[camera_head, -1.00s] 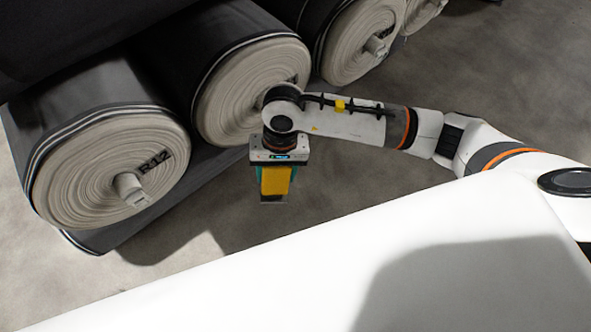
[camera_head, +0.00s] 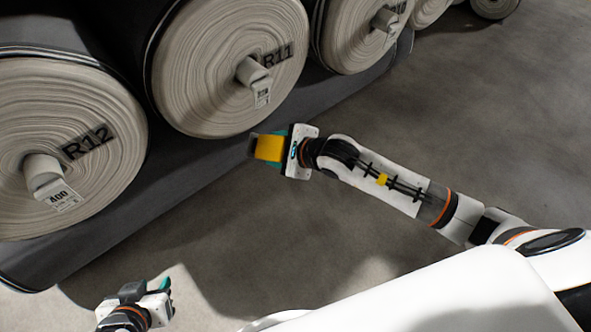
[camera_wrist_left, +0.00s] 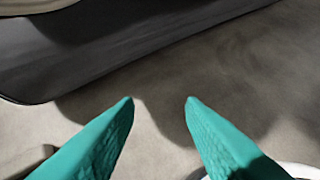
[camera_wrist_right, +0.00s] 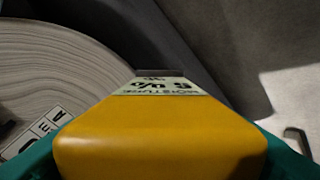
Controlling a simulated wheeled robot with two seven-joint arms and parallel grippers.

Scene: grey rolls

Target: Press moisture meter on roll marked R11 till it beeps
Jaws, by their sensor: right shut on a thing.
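The roll marked R11 (camera_head: 215,75) lies with its pale wound end facing me, black letters at its upper right and a tagged core stub in the middle. My right gripper (camera_head: 275,148) is shut on the yellow moisture meter (camera_head: 268,148), just below and right of that roll, apart from it. In the right wrist view the yellow meter (camera_wrist_right: 160,140) fills the lower middle, its label upside down; a pale roll end with a tag shows at left. My left gripper (camera_head: 150,290) is low at left; its teal fingers are apart and empty in the left wrist view (camera_wrist_left: 160,105).
The roll marked R12 (camera_head: 100,185) lies left of R11, with a tagged core stub. Another roll (camera_head: 365,40) lies right of R11, with more beyond. A dark roll or wrap (camera_head: 130,215) runs beneath them. The grey floor (camera_head: 460,110) to the right is clear.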

